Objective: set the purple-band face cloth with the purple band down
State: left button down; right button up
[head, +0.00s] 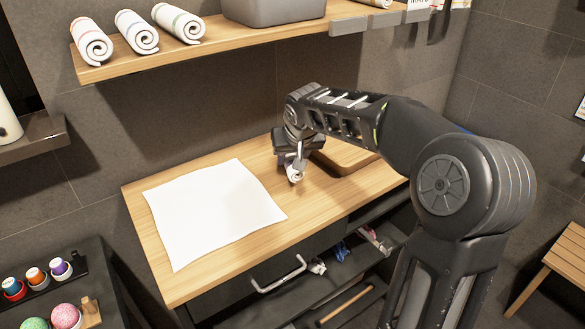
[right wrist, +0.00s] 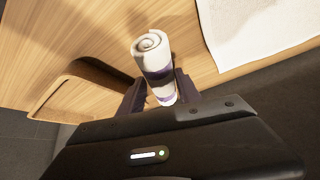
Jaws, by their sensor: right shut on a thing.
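The purple-band face cloth (right wrist: 154,65) is a white roll with a purple band. My right gripper (head: 296,164) is shut on it, one finger on either side, with the rolled end sticking out beyond the fingertips in the right wrist view (right wrist: 153,90). In the head view only a small white end of the cloth (head: 295,175) shows under the gripper. It is over the wooden counter (head: 160,268), between a flat white cloth and a wooden tray; I cannot tell whether it touches the wood. My left gripper is not in view.
The flat white cloth (head: 213,208) covers the counter's left half. The wooden tray (head: 345,157) is close right of the gripper. A shelf (head: 150,62) above holds several rolled cloths and a grey bin (head: 270,10). An open drawer (head: 340,262) with small items is below.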

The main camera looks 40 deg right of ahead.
jog(key=shift+f, duration=1.85)
jog(key=shift+f, duration=0.1)
jog(key=shift+f+b, duration=0.15)
jog(key=shift+b, duration=0.2)
jog(key=o, duration=1.2)
jog(key=shift+r, duration=0.4)
jog(key=v, duration=1.1)
jog(key=shift+s+a+r, duration=0.1)
jog(key=shift+s+r, duration=0.15)
